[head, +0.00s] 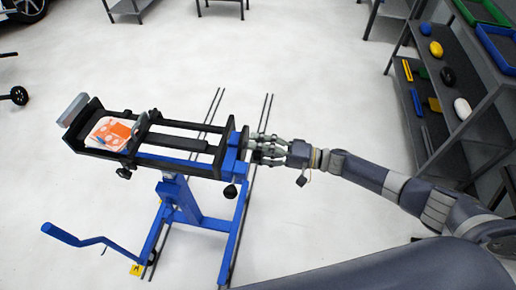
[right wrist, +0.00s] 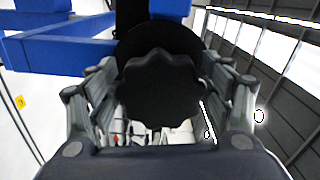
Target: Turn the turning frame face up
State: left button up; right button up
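The turning frame is a long black frame (head: 180,125) on a blue stand (head: 178,195), tilted in the head view. An orange and white printed part (head: 110,132) lies at its left end. My right gripper (head: 256,149) is at the frame's right end. In the right wrist view, a black scalloped knob (right wrist: 160,95) sits between the fingers of that gripper. The fingers are close on both sides of the knob; whether they press on it I cannot tell. My left gripper is not in view.
A blue crank handle (head: 75,238) sticks out low at the left of the stand. A dark shelf rack (head: 480,125) with yellow, black and white items and bins stands at the right. Dark lines run along the floor under the stand. The pale floor around is mostly clear.

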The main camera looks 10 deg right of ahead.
jog(key=shift+d, duration=0.1)
jog(key=v, duration=1.1)
jog(key=shift+s+d, duration=0.15)
jog(key=shift+d, duration=0.25)
